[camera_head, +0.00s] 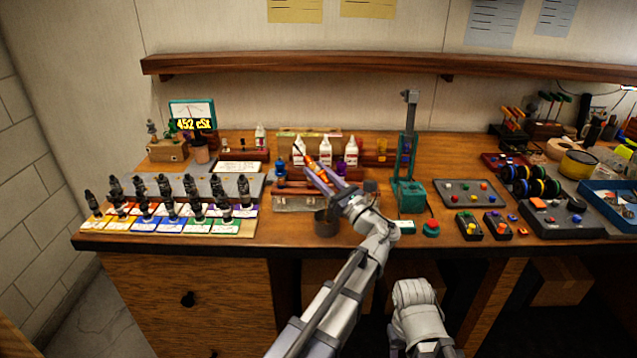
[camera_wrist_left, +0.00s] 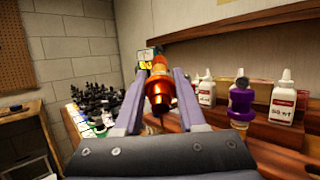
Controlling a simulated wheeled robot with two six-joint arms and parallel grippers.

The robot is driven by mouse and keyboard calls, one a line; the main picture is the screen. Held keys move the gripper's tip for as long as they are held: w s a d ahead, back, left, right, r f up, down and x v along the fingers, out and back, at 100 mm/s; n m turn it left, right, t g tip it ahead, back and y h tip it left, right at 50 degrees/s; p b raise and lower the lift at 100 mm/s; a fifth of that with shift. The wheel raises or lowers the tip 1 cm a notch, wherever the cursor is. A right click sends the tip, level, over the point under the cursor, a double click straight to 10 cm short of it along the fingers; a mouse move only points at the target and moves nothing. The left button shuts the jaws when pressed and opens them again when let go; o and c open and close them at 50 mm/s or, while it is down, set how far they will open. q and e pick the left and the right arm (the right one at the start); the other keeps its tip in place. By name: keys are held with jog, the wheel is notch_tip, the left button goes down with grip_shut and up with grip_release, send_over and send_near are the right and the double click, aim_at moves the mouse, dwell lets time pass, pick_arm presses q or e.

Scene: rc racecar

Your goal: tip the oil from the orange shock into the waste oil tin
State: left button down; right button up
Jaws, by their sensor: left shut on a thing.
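My left gripper (camera_head: 312,170) is shut on the orange shock (camera_wrist_left: 160,88), just above the wooden shock stand (camera_head: 290,190). In the left wrist view the shock stands between the two fingers (camera_wrist_left: 158,98), its lower end pointing down. In the head view only a small orange part of it (camera_head: 310,163) shows by the fingers. A dark grey tin (camera_head: 326,223), which looks like the waste oil tin, stands at the bench's front edge, below the gripper. Its contents cannot be made out. My right gripper is out of view; only part of my right arm shows.
A purple shock (camera_wrist_left: 241,102) and a blue shock (camera_head: 281,171) are at the stand. White bottles (camera_head: 326,150) stand behind. Several black shocks (camera_head: 167,193) stand on coloured cards at left. A green press (camera_head: 408,190) stands to the right. A shelf (camera_head: 340,64) runs above the bench.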

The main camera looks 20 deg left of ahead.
pick_arm(q)
jog(key=shift+t+y+b, duration=0.3)
jog(key=shift+y+b, duration=0.3)
jog(key=shift+b, duration=0.35)
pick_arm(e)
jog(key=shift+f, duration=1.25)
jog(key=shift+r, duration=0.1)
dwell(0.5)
pick_arm(q)
jog(key=shift+r+p, duration=0.1)
jog(key=shift+p, duration=0.3)
jog(key=shift+h+p, duration=0.5)
jog(key=shift+p, duration=0.25)
jog(key=shift+f+g+p, duration=0.2)
jog(key=shift+g+p, duration=0.15)
jog(key=shift+g, duration=0.05)
jog(key=shift+f+h, duration=0.15)
jog(key=shift+h, duration=0.15)
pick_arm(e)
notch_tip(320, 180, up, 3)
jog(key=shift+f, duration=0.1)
